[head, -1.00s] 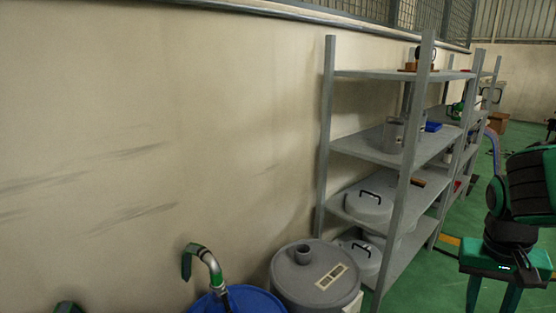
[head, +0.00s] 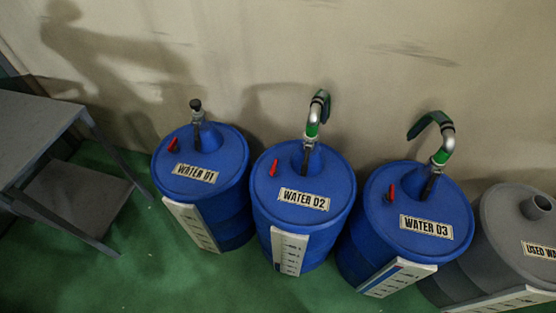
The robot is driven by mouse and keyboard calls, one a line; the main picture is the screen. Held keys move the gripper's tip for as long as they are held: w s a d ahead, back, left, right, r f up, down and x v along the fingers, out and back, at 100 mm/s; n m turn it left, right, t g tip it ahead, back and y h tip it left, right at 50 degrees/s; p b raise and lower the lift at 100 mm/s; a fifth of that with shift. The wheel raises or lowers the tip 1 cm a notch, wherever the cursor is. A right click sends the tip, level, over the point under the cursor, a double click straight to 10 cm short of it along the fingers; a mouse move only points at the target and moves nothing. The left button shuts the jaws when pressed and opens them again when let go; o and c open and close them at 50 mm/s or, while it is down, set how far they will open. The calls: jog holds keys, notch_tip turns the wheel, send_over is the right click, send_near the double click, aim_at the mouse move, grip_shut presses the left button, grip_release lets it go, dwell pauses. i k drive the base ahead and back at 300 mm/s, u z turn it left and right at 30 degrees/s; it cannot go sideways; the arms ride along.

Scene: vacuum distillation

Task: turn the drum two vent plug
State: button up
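Drum two (head: 262,215) is a blue drum labelled WATER 02, upright in the middle of the head view. A small red piece, which looks like its vent plug (head: 273,167), stands on the left part of its lid. A pump pipe with a green band (head: 312,130) rises from a blue cone at the back of the lid. My gripper is not in view.
Drum one, WATER 01 (head: 215,160), stands close on the left. Drum three, WATER 03 (head: 405,250), stands close on the right, with a grey drum (head: 500,235) beyond. A grey shelved table (head: 35,120) is at left. Green floor (head: 180,285) in front is clear.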

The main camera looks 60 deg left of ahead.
aim_at(273, 169)
jog(key=u, duration=1.7)
jog(key=k, duration=0.65)
jog(key=u, duration=0.3)
jog(key=i, duration=1)
